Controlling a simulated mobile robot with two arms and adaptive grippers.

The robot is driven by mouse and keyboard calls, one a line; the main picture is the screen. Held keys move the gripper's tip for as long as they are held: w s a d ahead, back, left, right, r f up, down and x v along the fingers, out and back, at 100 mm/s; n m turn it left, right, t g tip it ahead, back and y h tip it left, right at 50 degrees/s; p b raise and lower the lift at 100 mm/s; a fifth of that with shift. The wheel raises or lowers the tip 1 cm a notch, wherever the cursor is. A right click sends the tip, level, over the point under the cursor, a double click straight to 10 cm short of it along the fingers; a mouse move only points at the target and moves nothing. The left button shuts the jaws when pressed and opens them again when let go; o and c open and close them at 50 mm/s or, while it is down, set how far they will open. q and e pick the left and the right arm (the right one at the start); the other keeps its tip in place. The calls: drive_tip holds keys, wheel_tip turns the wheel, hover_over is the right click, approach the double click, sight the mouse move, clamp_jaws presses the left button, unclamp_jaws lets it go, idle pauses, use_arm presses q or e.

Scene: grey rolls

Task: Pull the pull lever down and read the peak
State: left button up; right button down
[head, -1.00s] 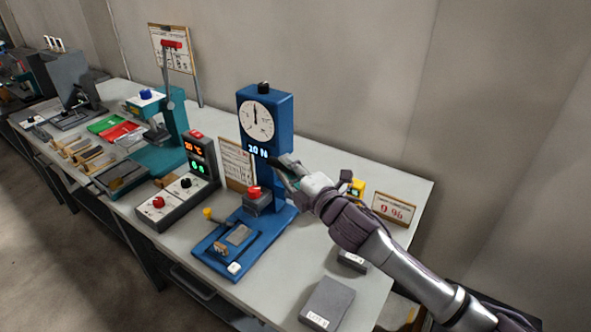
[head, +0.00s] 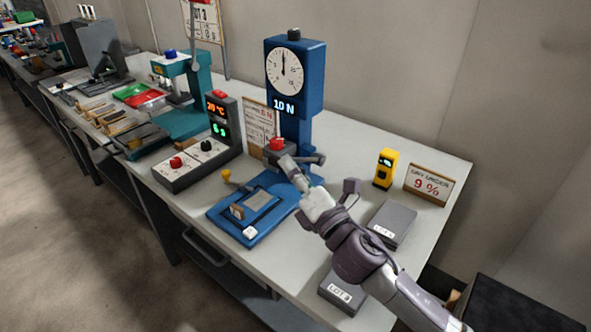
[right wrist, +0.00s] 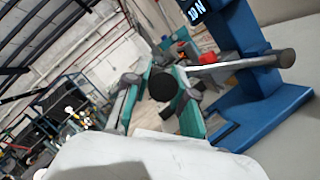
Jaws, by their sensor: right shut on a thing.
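The blue pull tester (head: 296,75) stands on the bench, with a round white dial (head: 286,72) whose needle points about straight up. Its display (head: 284,106) reads 10 N. The dark pull lever (head: 316,159) sticks out low beside the column, about level with the red-topped clamp (head: 277,144). My right gripper (head: 297,172) is shut on the lever's end; its fingers hide part of the grip. In the right wrist view, the grey lever bar (right wrist: 235,66) runs from the column to a black round end between my fingers (right wrist: 163,92). My left gripper is out of view.
A yellow meter (head: 384,169) and a 9 % sign (head: 431,184) stand at the right. Grey lot boxes (head: 392,222) lie near my right arm. A control box (head: 192,165) and a teal press (head: 188,85) stand to the left.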

drive_tip(key=shift+s+f, duration=0.1)
drive_tip(key=shift+f, duration=0.2)
drive_tip(key=c, duration=1.2)
unclamp_jaws()
drive_tip(key=shift+o, duration=1.1)
drive_tip(key=shift+r, duration=0.1)
drive_tip(key=v, duration=1.2)
